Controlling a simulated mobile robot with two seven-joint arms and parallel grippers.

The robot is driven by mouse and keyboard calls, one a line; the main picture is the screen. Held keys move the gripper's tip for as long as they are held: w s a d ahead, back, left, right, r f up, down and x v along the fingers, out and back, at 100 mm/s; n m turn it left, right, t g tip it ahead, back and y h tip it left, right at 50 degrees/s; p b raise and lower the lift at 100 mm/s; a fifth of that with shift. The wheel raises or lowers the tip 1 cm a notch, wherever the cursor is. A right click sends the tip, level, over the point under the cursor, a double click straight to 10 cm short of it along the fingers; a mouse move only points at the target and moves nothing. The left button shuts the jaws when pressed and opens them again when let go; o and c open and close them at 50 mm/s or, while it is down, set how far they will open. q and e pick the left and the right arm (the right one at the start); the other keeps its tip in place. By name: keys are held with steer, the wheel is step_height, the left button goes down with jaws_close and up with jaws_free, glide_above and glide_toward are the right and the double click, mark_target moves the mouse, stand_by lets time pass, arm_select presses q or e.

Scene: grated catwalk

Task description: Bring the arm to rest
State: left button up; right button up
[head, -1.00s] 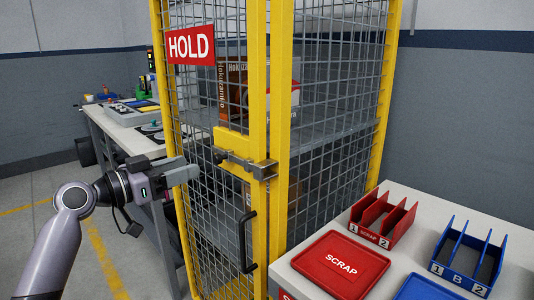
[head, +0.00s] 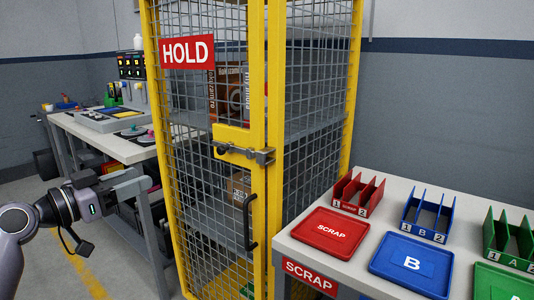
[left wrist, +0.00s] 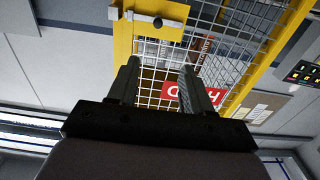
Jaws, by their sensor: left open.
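My left arm comes in at the lower left of the head view. Its gripper (head: 136,181) is open and empty, raised beside the left bench and left of the yellow cage (head: 266,190). In the left wrist view, the two fingers of the gripper (left wrist: 162,88) stand apart with nothing between them. The cage's yellow frame, mesh and red HOLD sign (left wrist: 190,95) lie beyond them, upside down in that view. My right gripper is in neither view.
The cage door looks closed, with a latch (head: 240,152) and black handle (head: 250,222). A left bench (head: 112,147) carries equipment. The right table (head: 336,262) holds red SCRAP (head: 330,231) and blue B (head: 411,264) trays and divided bins. Floor shows at lower left.

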arm_select(q)
steer(key=s+d+f+n+g+y+p, duration=0.1)
steer(key=s+f+n+y+p, duration=0.25)
steer(key=f, duration=0.75)
steer(key=s+d+f+n+g+y+p, duration=0.15)
steer(key=s+f+y+p, duration=0.35)
steer(key=f, duration=0.6)
steer(key=s+d+f+p, duration=0.2)
steer(key=s+f, duration=0.1)
steer(key=s, duration=0.7)
steer(key=s+d+f+g+p, duration=0.1)
steer(key=s+f, duration=0.3)
steer(key=s, duration=0.7)
steer(key=shift+d+p, duration=0.35)
steer(key=shift+p, duration=0.3)
